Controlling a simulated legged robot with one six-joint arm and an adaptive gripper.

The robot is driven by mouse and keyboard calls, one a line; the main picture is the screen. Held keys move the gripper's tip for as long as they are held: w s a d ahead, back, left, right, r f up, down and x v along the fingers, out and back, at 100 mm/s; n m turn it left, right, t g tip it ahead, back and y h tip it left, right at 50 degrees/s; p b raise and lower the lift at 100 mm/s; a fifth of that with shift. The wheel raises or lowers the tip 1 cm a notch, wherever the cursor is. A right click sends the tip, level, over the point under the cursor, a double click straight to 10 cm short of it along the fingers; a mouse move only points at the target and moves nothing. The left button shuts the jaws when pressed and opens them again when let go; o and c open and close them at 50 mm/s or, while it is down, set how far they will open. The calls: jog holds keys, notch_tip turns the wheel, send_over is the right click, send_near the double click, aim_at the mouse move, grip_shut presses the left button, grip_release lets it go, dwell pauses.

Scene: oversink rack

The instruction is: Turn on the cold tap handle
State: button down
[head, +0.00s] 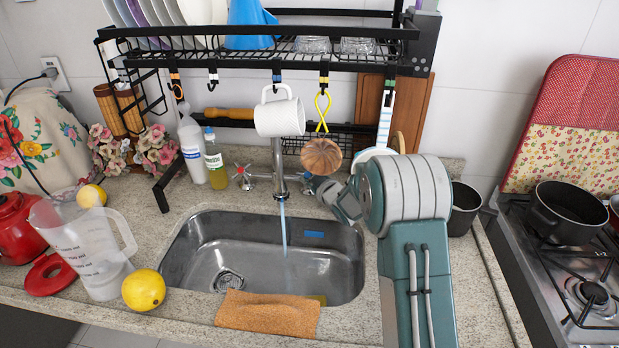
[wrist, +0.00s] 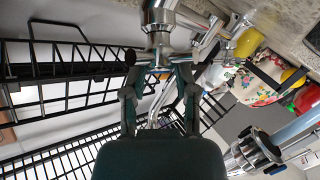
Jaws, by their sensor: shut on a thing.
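The chrome faucet (head: 279,165) stands behind the sink, and a stream of water (head: 284,228) runs from its spout. The left tap handle (head: 243,177) has a red mark and stands free. My gripper (head: 310,184) reaches in from the right at the right-hand tap handle, the cold one, and mostly hides it in the head view. In the wrist view, my gripper (wrist: 158,66) has both fingers closed around the chrome cross-shaped handle (wrist: 157,42). The exact finger contact is hard to see.
The black dish rack (head: 200,55) spans above the sink (head: 190,235). Bottles (head: 192,150) stand left of the faucet. A dark pot (head: 568,212) sits on the stove at right.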

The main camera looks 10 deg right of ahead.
jog(key=shift+s+f, duration=0.1)
jog(key=shift+f, duration=0.3)
jog(key=shift+c, duration=2)
grip_release()
jog(key=shift+r, duration=0.2)
jog(key=v, duration=1.1)
jog(key=shift+s+d, duration=0.15)
jog(key=shift+s, duration=0.15)
